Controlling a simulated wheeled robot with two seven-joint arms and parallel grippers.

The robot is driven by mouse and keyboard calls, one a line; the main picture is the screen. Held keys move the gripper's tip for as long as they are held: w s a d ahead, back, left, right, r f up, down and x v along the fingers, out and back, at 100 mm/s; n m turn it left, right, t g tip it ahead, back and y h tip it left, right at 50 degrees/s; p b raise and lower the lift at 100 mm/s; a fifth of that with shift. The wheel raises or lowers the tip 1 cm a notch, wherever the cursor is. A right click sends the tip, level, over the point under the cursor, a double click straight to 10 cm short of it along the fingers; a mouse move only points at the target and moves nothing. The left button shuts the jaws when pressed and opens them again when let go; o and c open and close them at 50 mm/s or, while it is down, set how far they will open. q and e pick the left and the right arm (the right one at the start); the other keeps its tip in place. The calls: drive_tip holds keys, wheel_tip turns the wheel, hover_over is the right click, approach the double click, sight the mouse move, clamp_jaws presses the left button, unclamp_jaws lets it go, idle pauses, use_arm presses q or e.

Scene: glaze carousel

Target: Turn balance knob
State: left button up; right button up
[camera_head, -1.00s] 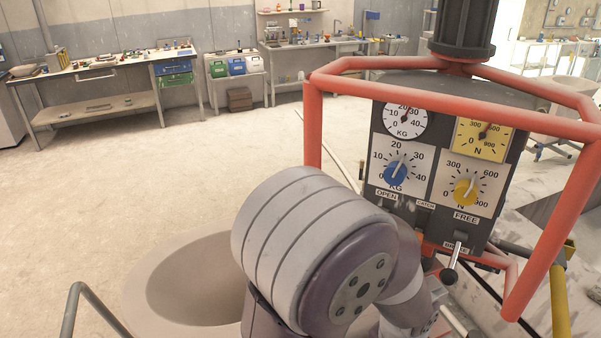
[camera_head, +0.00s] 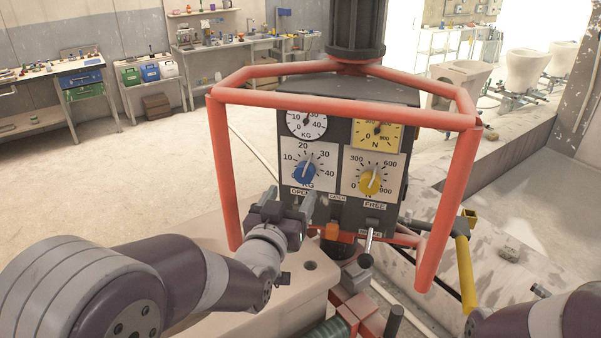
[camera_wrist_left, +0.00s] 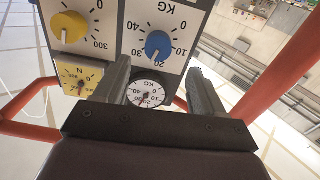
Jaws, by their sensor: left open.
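A dark control panel (camera_head: 335,205) carries a blue knob (camera_head: 305,172) on a white KG dial and a yellow knob (camera_head: 371,182) on a white N dial. No label reading "balance" is legible. My left gripper (camera_head: 289,198) is open and empty, just in front of and below the blue knob, apart from it. In the left wrist view, upside down, the blue knob (camera_wrist_left: 158,44) shows between and beyond the open fingers (camera_wrist_left: 157,65), and the yellow knob (camera_wrist_left: 69,26) lies to the left. My right gripper is out of view.
A red tubular guard (camera_head: 222,170) frames the panel on both sides and across the top. A round KG gauge (camera_head: 306,124) and a yellow N gauge (camera_head: 377,134) sit above the knobs. A ball-ended lever (camera_head: 366,258) sticks out below. Workbenches stand far back.

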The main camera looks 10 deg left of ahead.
sight(303, 177)
use_arm(q)
drive_tip(key=w+p, duration=0.1)
drive_tip(key=w, duration=0.4)
drive_tip(key=w+d+p, duration=0.1)
drive_tip(key=w, duration=0.1)
drive_tip(key=shift+w+d+p, duration=0.1)
drive_tip(key=shift+w+p, duration=0.2)
drive_tip(key=shift+p, duration=0.05)
drive_tip(key=shift+w, duration=0.35)
drive_tip(key=shift+w, duration=0.1)
